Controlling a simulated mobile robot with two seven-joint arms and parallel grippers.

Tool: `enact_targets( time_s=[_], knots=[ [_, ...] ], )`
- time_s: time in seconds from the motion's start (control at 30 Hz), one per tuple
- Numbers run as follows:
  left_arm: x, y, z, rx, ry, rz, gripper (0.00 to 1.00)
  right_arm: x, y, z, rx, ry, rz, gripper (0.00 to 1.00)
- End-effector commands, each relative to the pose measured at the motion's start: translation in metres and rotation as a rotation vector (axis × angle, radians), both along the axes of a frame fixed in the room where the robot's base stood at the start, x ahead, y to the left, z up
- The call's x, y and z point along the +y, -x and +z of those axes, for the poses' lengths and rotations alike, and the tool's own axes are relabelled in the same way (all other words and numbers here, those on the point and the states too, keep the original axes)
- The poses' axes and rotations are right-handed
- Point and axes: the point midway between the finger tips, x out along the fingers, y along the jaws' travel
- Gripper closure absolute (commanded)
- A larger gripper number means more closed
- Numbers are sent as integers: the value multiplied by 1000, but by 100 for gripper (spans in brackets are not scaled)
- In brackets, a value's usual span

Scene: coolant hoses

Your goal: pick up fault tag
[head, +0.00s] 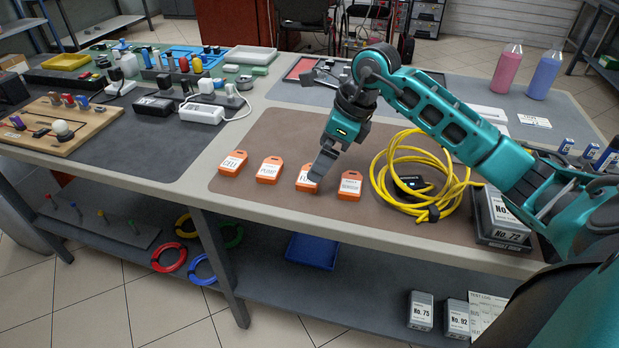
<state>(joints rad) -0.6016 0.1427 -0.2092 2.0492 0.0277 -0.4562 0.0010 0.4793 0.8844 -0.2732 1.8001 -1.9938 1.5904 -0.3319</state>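Several orange tags with white labels lie in a row on the brown mat (262,134) near the table's front edge. From the left they are a first tag (233,163), a second tag (269,170), a third tag (306,183) and a fourth tag (350,186). The lettering is too small to tell surely which is the fault tag. My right gripper (321,168) points down at the third tag, its fingertips over that tag's right part and hiding some of its label. The fingers overlap in this view, so their opening and any grip are unclear. My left gripper is out of view.
Pink (507,69) and blue (545,74) bottles stand at the back right. White and black devices (202,112) crowd the left table. Mat left of the tags is clear.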

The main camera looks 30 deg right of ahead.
Motion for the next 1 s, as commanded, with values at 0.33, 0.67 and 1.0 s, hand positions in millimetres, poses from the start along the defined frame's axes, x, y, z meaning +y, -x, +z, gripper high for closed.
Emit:
enact_targets(
  time_s=[0.33,0.67,1.0],
  knots=[
    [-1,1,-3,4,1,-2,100,13,-11,-42,1,-2,0,0],
    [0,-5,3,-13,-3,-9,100,13,-11,-44,1,-1,0,8],
    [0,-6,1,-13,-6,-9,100,13,-11,-44,1,-1,0,40]
  ],
)
